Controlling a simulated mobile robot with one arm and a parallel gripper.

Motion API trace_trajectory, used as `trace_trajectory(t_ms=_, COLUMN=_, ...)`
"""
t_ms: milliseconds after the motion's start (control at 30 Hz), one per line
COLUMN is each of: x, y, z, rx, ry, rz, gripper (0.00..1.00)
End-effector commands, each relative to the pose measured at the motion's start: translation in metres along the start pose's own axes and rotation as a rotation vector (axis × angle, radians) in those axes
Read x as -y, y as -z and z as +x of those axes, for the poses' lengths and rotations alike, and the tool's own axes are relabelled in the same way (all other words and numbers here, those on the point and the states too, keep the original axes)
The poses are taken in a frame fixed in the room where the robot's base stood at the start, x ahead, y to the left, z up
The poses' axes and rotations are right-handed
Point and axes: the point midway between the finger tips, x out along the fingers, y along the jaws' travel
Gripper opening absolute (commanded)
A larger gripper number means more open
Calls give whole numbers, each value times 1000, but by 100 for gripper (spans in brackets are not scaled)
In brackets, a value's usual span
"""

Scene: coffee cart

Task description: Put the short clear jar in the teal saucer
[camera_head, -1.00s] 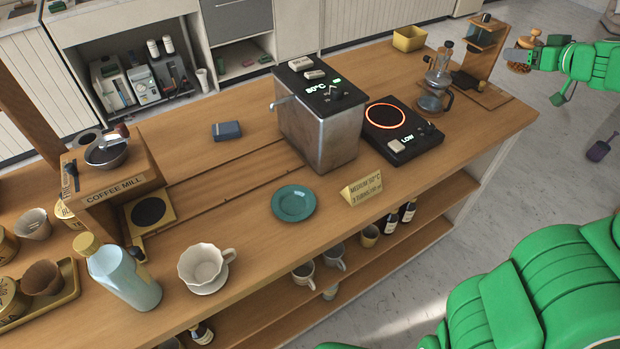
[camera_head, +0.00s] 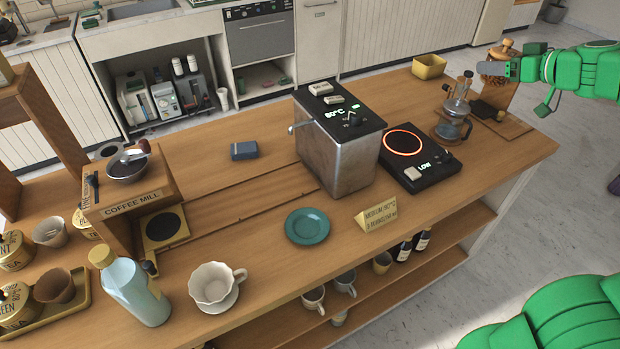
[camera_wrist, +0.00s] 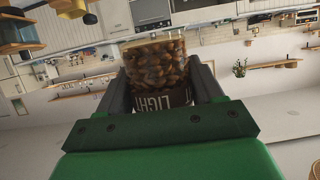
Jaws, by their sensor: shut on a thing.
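The teal saucer (camera_head: 307,227) lies empty on the wooden counter, in front of the metal water heater. My gripper (camera_head: 508,69) is at the upper right in the head view, raised above the counter's right end. It is shut on a short clear jar (camera_head: 495,66) filled with brown coffee beans, with a wooden lid. In the wrist view the jar (camera_wrist: 158,65) sits between the two fingers (camera_wrist: 161,92), with a dark label reading LIGHT partly covered by the gripper. The jar is far to the right of the saucer and not touching it.
The metal heater (camera_head: 338,150), a hot plate (camera_head: 418,160) with its ring glowing red, and a glass brewer (camera_head: 455,118) stand between jar and saucer. A gold sign (camera_head: 376,215) stands right of the saucer; a white cup (camera_head: 213,284) stands to its left.

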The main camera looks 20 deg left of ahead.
Motion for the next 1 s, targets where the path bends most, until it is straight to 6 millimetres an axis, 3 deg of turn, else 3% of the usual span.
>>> trace_trajectory(t_ms=200, x=86, y=13, z=34, rx=2, ry=167, rz=-64, gripper=28)
trace_trajectory(t_ms=433, x=179, y=22, z=56, rx=3, ry=340, rz=-136, gripper=28)
trace_trajectory(t_ms=800, x=326, y=24, z=61, rx=3, ry=618, rz=-259, gripper=28)
trace_trajectory(t_ms=1000, x=379, y=20, z=56, rx=3, ry=719, rz=-305, gripper=28)
